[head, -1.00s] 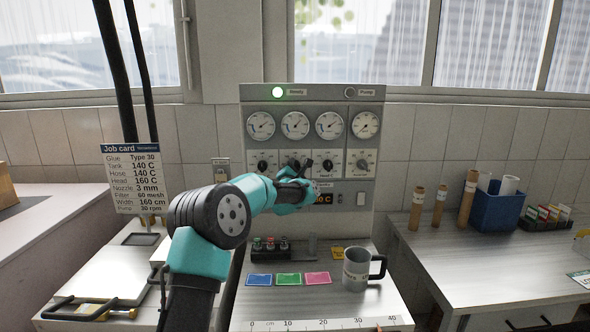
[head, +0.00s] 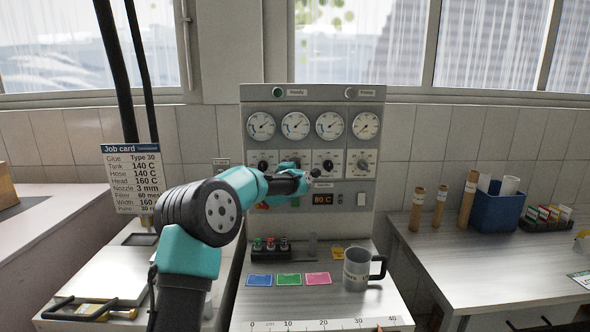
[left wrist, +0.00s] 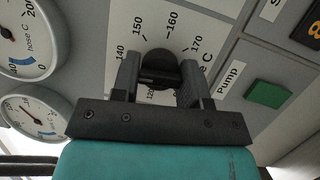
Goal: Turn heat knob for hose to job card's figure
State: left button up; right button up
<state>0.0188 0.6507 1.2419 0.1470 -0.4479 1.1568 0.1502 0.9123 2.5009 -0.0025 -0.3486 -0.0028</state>
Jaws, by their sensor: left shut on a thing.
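The job card (head: 131,178) at the left reads Hose 140 C. The control panel (head: 245,140) has a row of gauges above a row of knobs. My left gripper (head: 300,182) is at the second knob from the left and largely hides it in the head view. In the left wrist view my left gripper (left wrist: 160,85) is shut on the dark round heat knob (left wrist: 160,66), one finger on each side. Scale marks 140, 150, 160 and 170 show around the knob; its pointer setting is hard to tell.
The orange display (head: 322,199) reads 80 C. A green Pump switch (left wrist: 268,94) is close to my gripper in the wrist view. Below the panel are a grey mug (head: 357,270), coloured cards (head: 288,279) and a ruler (head: 320,325).

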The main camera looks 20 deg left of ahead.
pick_arm(q)
jog(key=shift+m, duration=0.5)
jog(key=shift+f, duration=0.1)
jog(key=o, duration=0.9)
jog(key=shift+s, duration=0.1)
jog(key=s+d, duration=0.2)
jog(key=s, duration=1.5)
jog(key=shift+f, duration=0.4)
